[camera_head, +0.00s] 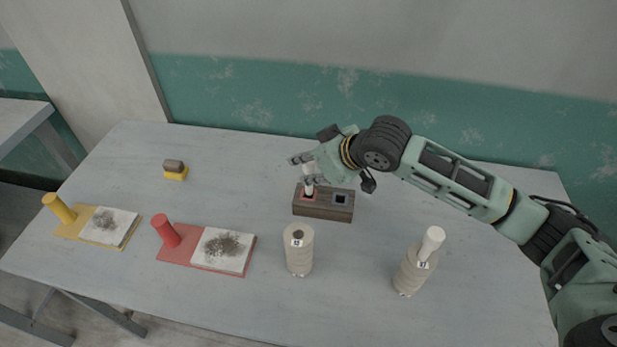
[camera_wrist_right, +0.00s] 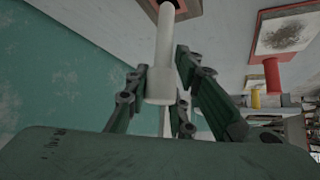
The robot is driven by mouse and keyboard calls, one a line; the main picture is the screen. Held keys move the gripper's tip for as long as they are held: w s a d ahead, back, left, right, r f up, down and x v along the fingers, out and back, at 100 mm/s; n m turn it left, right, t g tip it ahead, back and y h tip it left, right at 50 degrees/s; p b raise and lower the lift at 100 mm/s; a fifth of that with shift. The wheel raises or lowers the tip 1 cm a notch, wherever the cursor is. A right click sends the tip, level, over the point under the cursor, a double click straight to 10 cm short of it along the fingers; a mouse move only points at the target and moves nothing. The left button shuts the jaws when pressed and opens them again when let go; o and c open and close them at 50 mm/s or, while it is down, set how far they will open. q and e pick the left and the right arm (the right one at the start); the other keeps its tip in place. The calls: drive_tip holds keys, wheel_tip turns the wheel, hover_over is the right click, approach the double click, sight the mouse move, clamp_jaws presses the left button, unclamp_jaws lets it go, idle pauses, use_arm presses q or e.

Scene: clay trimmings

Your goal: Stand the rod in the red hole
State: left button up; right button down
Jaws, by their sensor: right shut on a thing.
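The white rod (camera_head: 309,187) is upright, with its lower end at the red-framed hole (camera_head: 311,196) in the left part of a dark wooden block (camera_head: 322,211). My right gripper (camera_head: 307,171) is shut on the rod above the block. In the right wrist view the rod (camera_wrist_right: 164,55) runs between the fingers of the right gripper (camera_wrist_right: 165,88) toward the red frame (camera_wrist_right: 184,10) at the top edge. How deep the rod sits in the hole is hard to tell. My left gripper is not in view.
A red board (camera_head: 177,257), yellow board (camera_head: 72,231) and yellow-based brush (camera_head: 175,173) lie left.

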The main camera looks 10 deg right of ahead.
drive_tip(key=shift+f, duration=2.65)
drive_tip(key=shift+a, duration=0.1)
drive_tip(key=c, duration=1.5)
unclamp_jaws()
drive_tip(key=shift+f, duration=0.1)
drive_tip(key=shift+r, duration=0.2)
drive_tip(key=v, duration=1.2)
drive_tip(key=shift+w, duration=0.1)
